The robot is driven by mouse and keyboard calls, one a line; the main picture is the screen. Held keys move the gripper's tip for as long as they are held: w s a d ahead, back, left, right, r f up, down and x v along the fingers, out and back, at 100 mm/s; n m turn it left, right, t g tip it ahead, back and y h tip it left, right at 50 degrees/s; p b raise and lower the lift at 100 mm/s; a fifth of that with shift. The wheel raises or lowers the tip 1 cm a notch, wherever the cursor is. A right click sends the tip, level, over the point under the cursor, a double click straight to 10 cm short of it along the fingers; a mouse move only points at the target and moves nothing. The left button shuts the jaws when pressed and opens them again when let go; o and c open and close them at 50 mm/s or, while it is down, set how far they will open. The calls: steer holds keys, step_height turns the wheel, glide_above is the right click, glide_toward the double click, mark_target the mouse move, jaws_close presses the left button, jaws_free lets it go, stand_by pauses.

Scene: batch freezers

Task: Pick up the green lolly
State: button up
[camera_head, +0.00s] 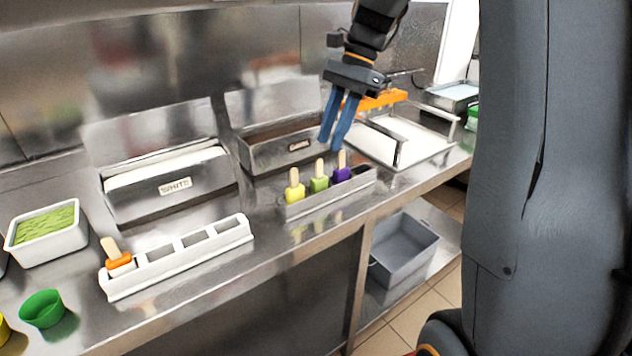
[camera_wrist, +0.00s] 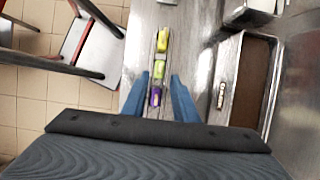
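The green lolly (camera_head: 319,179) stands upright, stick up, in the middle of a small metal holder (camera_head: 330,197) on the steel counter. A yellow lolly (camera_head: 294,190) is to its left and a purple lolly (camera_head: 341,171) to its right. My gripper (camera_head: 333,144) is open and empty above the right part of the holder, near the purple lolly. In the wrist view the green lolly (camera_wrist: 160,72) lies between the yellow and purple ones, ahead of my open blue fingers (camera_wrist: 157,82). The fingers appear apart from it.
A white slotted rack (camera_head: 180,258) holds an orange lolly (camera_head: 115,257) at its left end. Steel bins, one labelled WHITE (camera_head: 175,187), stand behind. A tray (camera_head: 415,142) is at the right, a grey bin (camera_head: 403,250) below, and a green cup (camera_head: 42,309) at front left.

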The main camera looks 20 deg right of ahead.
mark_target(321, 159)
steer(key=p+x, duration=0.1)
steer(key=x, duration=0.2)
steer(key=p+x, duration=0.1)
steer(key=x, duration=0.2)
steer(key=shift+s+a, duration=0.15)
steer(key=shift+a, duration=0.25)
steer(key=shift+a+f, duration=0.1)
steer(key=shift+f, duration=0.3)
jaws_close()
